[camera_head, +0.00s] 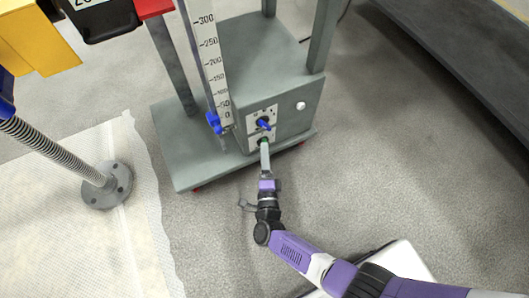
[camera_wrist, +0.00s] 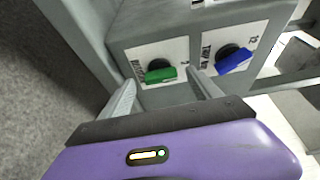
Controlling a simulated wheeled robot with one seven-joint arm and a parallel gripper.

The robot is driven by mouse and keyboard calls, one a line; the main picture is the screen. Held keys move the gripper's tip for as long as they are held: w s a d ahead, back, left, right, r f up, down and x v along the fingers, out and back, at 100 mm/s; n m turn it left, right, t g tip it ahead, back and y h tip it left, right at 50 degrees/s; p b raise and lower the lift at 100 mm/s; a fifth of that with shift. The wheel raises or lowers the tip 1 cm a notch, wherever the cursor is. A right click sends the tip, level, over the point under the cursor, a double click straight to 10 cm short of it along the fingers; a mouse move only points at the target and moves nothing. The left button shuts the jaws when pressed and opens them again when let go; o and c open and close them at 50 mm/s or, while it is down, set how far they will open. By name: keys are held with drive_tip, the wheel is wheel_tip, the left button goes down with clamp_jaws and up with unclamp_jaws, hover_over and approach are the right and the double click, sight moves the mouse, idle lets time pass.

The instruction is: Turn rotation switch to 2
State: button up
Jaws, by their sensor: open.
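A green rotation switch (camera_wrist: 160,75) with a dark round base sits on a white label plate, low on the front of a grey cabinet. A blue rotation switch (camera_wrist: 234,61) sits on its own label plate beside it. In the head view the blue switch (camera_head: 264,124) is above the green one (camera_head: 264,141). My gripper (camera_wrist: 163,88) is open. Its fingertips stand on either side of the green switch in the wrist view; I cannot tell whether they touch it. The blue switch lies beyond the right finger. The label digits are too small to read surely.
The grey cabinet (camera_head: 293,122) stands on a flat base plate (camera_head: 189,165) with posts. A scale ruler (camera_head: 210,62) with a blue slider rises at its left. A threaded column with a round foot (camera_head: 107,186) stands farther left. Grey floor is free to the right.

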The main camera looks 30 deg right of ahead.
drive_tip(key=p+v, duration=0.1)
drive_tip(key=v, duration=0.5)
drive_tip(key=shift+s, duration=0.3)
drive_tip(key=shift+a, duration=0.15)
drive_tip(key=a+r+n+t+y, duration=0.2)
drive_tip(key=a+r+n+y, duration=0.55)
drive_tip(key=r+n, duration=0.2)
drive_tip(key=s+d+r+n+g+p, duration=0.1)
drive_tip(key=s+d+r+n, duration=0.3)
drive_tip(key=s+r, duration=0.4)
drive_tip(key=s+d+r+n+g+p, duration=0.1)
drive_tip(key=s+d+r+n+g, duration=0.1)
drive_tip(key=s+d+r+n, duration=0.45)
drive_tip(key=s+d+r+n+g, duration=0.1)
drive_tip(key=s+d+r+n, duration=0.1)
drive_tip(key=s+r, duration=0.8)
wheel_tip(320, 180, up, 35)
drive_tip(key=s+p, duration=0.2)
drive_tip(key=p, duration=3.6)
drive_tip(key=shift+a+r, duration=0.2)
